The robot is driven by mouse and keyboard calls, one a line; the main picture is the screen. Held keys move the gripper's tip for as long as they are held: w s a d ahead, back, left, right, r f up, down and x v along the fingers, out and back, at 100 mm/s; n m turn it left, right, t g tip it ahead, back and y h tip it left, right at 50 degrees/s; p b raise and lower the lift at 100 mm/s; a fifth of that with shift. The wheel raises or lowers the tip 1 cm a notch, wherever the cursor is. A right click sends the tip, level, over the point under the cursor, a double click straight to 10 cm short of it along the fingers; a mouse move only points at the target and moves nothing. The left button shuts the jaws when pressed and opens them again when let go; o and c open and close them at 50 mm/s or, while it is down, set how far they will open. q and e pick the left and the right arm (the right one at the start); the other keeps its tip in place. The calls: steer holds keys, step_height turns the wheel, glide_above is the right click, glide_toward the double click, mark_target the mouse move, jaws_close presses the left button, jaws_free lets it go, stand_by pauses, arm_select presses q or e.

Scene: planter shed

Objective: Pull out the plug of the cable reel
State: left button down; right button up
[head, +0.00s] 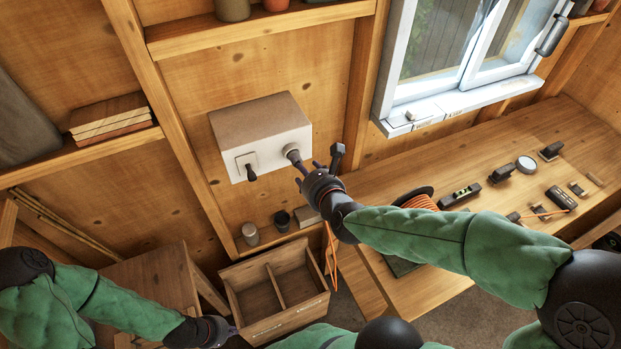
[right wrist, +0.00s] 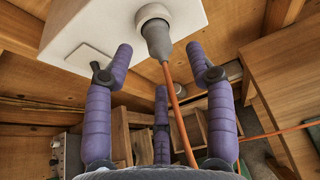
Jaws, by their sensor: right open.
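The grey plug (head: 293,153) sits in the round socket on the white box (head: 262,125) on the wall. In the right wrist view the plug (right wrist: 157,42) is seated in the pale socket ring (right wrist: 153,14), and the orange cable (right wrist: 178,118) runs from it. My right gripper (head: 305,172) is just below the plug. In the right wrist view its purple fingers (right wrist: 160,62) are spread open, one on each side of the plug, with visible gaps. The cable reel (head: 420,203), wound in orange, is on the workbench, partly hidden by my right arm. My left gripper (head: 222,332) is low at left, its fingers unclear.
A black switch lever (head: 250,171) is on the box, left of the plug. A divided wooden crate (head: 277,327) stands below. Small cups (head: 250,234) are on a low ledge.

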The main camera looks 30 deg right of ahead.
steer(key=shift+x, duration=2.3)
jaws_close()
jaws_free()
steer(key=shift+r, duration=0.1)
steer(key=p+v, duration=0.1)
steer(key=v, duration=0.9)
steer(key=shift+s, duration=0.35)
steer(key=shift+p, duration=0.3)
